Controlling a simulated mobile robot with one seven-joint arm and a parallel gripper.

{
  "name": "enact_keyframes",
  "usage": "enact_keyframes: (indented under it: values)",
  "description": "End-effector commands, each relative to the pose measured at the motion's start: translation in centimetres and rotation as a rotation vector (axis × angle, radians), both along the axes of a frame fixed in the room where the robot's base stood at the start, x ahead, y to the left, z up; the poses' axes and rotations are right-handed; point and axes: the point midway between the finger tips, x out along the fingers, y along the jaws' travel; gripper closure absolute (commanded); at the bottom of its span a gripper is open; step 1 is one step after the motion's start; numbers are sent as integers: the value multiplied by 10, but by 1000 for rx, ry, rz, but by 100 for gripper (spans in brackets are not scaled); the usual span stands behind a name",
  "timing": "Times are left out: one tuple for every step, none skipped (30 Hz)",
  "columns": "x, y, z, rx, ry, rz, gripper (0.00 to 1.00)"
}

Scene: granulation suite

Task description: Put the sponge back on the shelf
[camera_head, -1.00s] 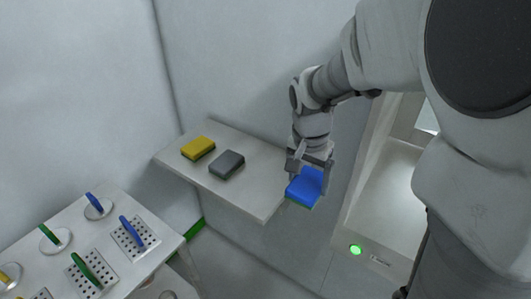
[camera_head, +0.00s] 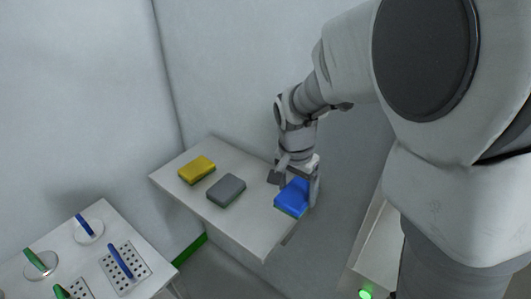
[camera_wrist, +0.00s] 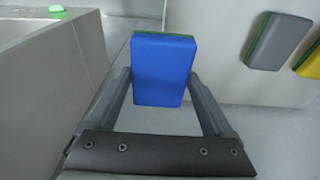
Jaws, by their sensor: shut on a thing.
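A blue sponge with a green underside (camera_head: 292,198) is held in my gripper (camera_head: 296,184), whose fingers are shut on its sides. The sponge also shows between the fingers in the wrist view (camera_wrist: 163,70). In the head view it overlaps the right end of the white shelf (camera_head: 238,227); I cannot tell whether it touches the shelf. A grey sponge (camera_head: 226,190) and a yellow sponge (camera_head: 197,170) lie on the shelf to the left of it. Both show at the right of the wrist view, the grey one (camera_wrist: 277,41) nearer the blue sponge.
A white table (camera_head: 60,259) at the lower left holds several scrapers and perforated plates with blue or green handles. A pale cabinet with a lit green button (camera_head: 365,294) stands at the right. Walls rise behind the shelf. The shelf's front right part is bare.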

Motion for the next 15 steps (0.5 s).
enact_keyframes:
  values:
    - [3,12,-9,-3,4,5,66]
    - [4,19,-13,-3,4,6,66]
    - [6,28,-19,-2,3,4,66]
    - [8,34,-22,-2,3,4,66]
    - [10,40,-26,-2,3,4,66]
    - [11,47,-30,-2,3,4,66]
    - [13,51,-33,-2,2,4,66]
    - [14,55,-35,-2,2,4,66]
    - [15,60,-38,-1,1,3,66]
    - [16,62,-39,-1,1,2,66]
    - [16,64,-40,-1,1,1,66]
    - [17,66,-41,-1,1,0,66]
    - [17,67,-42,-1,1,0,66]
    - [17,67,-44,0,1,0,66]
    - [17,68,-47,-1,2,0,66]
